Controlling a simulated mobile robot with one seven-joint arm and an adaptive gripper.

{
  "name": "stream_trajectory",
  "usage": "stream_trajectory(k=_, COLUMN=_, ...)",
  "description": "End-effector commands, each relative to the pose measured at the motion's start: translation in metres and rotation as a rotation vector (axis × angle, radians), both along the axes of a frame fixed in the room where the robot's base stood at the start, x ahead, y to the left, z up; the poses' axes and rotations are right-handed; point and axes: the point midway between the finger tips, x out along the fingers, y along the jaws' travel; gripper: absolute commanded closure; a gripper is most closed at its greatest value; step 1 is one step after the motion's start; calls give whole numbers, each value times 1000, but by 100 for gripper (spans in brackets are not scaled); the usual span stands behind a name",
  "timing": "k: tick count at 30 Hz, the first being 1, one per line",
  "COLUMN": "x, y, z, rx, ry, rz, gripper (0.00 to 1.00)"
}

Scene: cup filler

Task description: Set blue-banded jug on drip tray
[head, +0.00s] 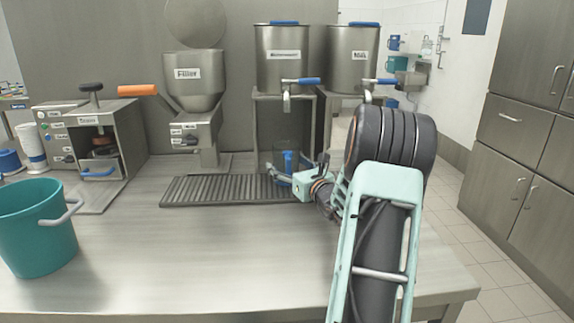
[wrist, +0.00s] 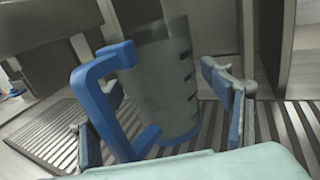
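A grey, see-through jug with a blue handle and dark side marks (wrist: 165,80) stands roughly upright at the right end of the ribbed drip tray (head: 215,190). Its base appears to rest on the slats in the wrist view. In the head view the jug (head: 289,146) is small, below the taps, and partly behind my gripper (head: 283,174). In the wrist view my gripper (wrist: 162,122) is open, its blue-padded fingers wide apart. The handle is near the left finger; the right finger is clear of the jug.
Two steel containers with blue-handled taps (head: 283,60) stand behind the tray's right end. A filler (head: 195,90) and a sealing machine (head: 95,145) are to the left. A teal bucket (head: 35,230) stands at the front left. The front of the steel table (head: 200,260) is clear.

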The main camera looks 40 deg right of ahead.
Motion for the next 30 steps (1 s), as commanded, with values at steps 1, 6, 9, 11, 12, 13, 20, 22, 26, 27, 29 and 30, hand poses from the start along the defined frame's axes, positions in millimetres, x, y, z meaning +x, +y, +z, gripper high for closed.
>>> stream_trajectory(k=1, x=0, y=0, z=0, rx=0, ry=0, rz=0, gripper=26)
stream_trajectory(k=6, x=0, y=0, z=0, rx=0, ry=0, rz=0, gripper=26)
stream_trajectory(k=9, x=0, y=0, z=3, rx=0, ry=0, rz=0, gripper=26)
stream_trajectory(k=11, x=-4, y=0, z=3, rx=0, ry=1, rz=-1, gripper=26)
stream_trajectory(k=12, x=-9, y=0, z=3, rx=0, ry=1, rz=-1, gripper=26)
stream_trajectory(k=13, x=-13, y=1, z=3, rx=0, ry=1, rz=-2, gripper=26)
stream_trajectory(k=20, x=-61, y=7, z=3, rx=1, ry=1, rz=-3, gripper=26)
stream_trajectory(k=22, x=-76, y=9, z=3, rx=0, ry=1, rz=-3, gripper=26)
stream_trajectory(k=26, x=-99, y=12, z=2, rx=0, ry=1, rz=-2, gripper=26)
stream_trajectory(k=27, x=-104, y=13, z=2, rx=0, ry=1, rz=-2, gripper=26)
stream_trajectory(k=29, x=-110, y=14, z=2, rx=-1, ry=0, rz=-2, gripper=26)
stream_trajectory(k=30, x=-114, y=15, z=2, rx=-1, ry=1, rz=-1, gripper=26)
